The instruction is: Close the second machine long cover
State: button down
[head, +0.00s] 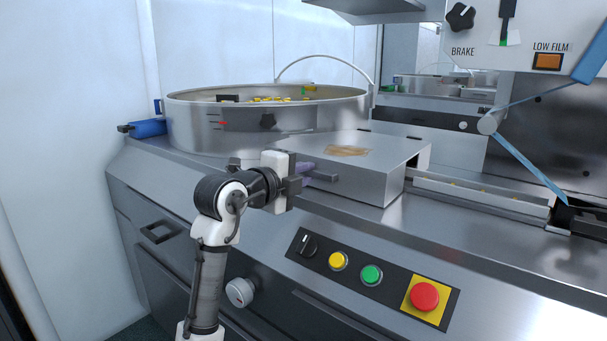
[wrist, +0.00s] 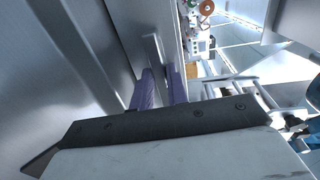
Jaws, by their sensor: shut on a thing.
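A metal box-like cover (head: 375,180) with a brown patch on its top sits on the machine deck, right of the round bowl; I take it for the long cover. My gripper (head: 318,172) is at the cover's front face, near its left end. In the wrist view, the purple fingers (wrist: 161,85) are shut on a thin metal handle (wrist: 153,48) standing out from a metal face. In the head view, the gripper hides part of the handle. The cover's right end is open above the infeed channel.
A round metal bowl (head: 240,128) with yellow pieces stands at the back left. The infeed channel (head: 480,194) runs right from the cover. Below the deck edge is a control panel with a yellow button (head: 338,261), green button (head: 371,274) and red stop button (head: 425,296).

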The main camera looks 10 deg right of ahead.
jog(key=shift+d+f, duration=0.1)
jog(key=shift+f, duration=0.45)
jog(key=c, duration=1.4)
grip_release()
jog(key=shift+w, duration=0.1)
jog(key=shift+r, duration=0.1)
jog(key=shift+a+r, duration=0.1)
jog(key=shift+a, duration=0.1)
jog(key=v, duration=1.3)
jog(key=shift+s, duration=0.25)
jog(key=shift+a, duration=0.1)
